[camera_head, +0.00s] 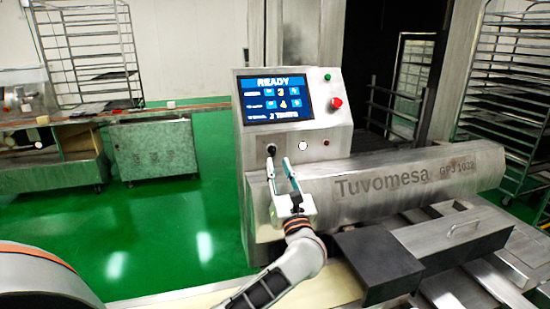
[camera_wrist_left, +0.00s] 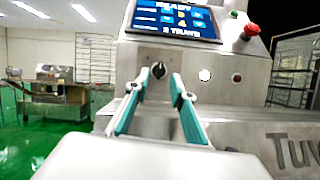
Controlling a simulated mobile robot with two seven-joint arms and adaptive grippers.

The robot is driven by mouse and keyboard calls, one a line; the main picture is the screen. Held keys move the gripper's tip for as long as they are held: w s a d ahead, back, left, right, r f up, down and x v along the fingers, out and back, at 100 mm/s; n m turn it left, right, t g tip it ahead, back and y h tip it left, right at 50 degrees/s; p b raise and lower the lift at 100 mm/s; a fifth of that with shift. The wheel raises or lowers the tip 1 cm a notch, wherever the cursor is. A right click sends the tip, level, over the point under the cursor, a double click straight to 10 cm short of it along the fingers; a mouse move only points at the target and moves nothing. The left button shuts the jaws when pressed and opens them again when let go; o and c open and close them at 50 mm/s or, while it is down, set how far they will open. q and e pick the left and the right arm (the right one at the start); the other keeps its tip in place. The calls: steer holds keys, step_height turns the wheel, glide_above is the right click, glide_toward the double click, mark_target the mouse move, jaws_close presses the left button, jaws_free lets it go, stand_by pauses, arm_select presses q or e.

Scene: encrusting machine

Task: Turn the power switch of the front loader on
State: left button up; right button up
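The front loader (camera_head: 400,185) is a steel machine marked Tuvomesa, with an upright control box at its left end. Its screen (camera_head: 277,98) is lit and reads READY. The black power switch (camera_head: 271,150) is a small knob at the lower left of the panel; in the left wrist view the knob (camera_wrist_left: 158,70) shows between and beyond the fingertips. My left gripper (camera_head: 279,167) is open and empty, just below and in front of the knob, with its fingers pointing at the panel. It also shows in the left wrist view (camera_wrist_left: 161,90). My right gripper is not seen.
A red emergency button (camera_head: 336,103) sits right of the screen. A white button (camera_head: 303,146) and a small red one (camera_head: 326,142) are right of the knob. A dark tray (camera_head: 378,262) lies in front of the machine. Wheeled racks (camera_head: 505,90) stand at the right. Green floor is clear at left.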

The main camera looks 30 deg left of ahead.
mark_target(273, 151)
arm_select(q)
steer(key=x, duration=0.5)
jaws_close()
